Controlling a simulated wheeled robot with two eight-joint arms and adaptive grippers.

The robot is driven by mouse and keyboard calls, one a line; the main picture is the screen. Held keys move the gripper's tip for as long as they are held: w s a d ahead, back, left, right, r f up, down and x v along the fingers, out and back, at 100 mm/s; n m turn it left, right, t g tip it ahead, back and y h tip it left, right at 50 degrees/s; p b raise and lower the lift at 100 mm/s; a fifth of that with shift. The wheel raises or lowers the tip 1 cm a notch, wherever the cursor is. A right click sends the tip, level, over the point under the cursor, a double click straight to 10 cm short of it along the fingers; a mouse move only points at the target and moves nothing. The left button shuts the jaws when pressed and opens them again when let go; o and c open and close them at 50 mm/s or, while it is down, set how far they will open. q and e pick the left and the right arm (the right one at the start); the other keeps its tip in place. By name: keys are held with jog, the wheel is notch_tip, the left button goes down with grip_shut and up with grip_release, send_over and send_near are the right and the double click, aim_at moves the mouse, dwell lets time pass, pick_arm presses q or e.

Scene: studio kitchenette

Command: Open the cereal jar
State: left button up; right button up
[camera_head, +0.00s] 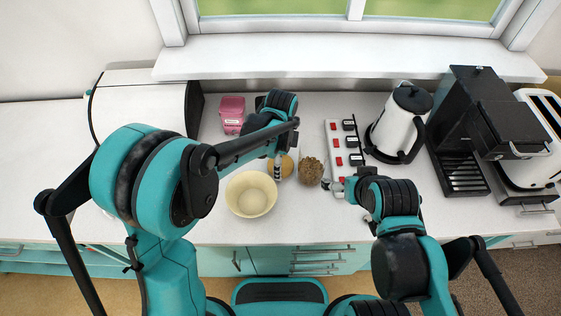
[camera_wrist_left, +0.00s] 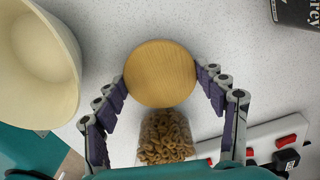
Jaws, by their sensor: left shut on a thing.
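The cereal jar (camera_head: 311,171) is a clear jar of brown ring-shaped cereal on the white counter, and it also shows in the left wrist view (camera_wrist_left: 165,138). Its round wooden lid (camera_wrist_left: 161,73) is between the fingers of my left gripper (camera_wrist_left: 163,85), which is shut on it. In the head view the lid (camera_head: 287,166) shows left of the cereal, off the jar's top, with my left gripper (camera_head: 278,169) at it. My right gripper (camera_head: 328,184) is just right of the jar; whether its small fingers are open or shut is unclear.
A cream bowl (camera_head: 251,194) stands left of the jar, close to my left gripper. A power strip (camera_head: 337,140) with red switches lies behind right. A white kettle (camera_head: 395,125), a black coffee machine (camera_head: 465,130) and a toaster (camera_head: 530,170) stand right. A pink canister (camera_head: 232,110) is back left.

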pick_arm(q)
jog(key=o, duration=1.3)
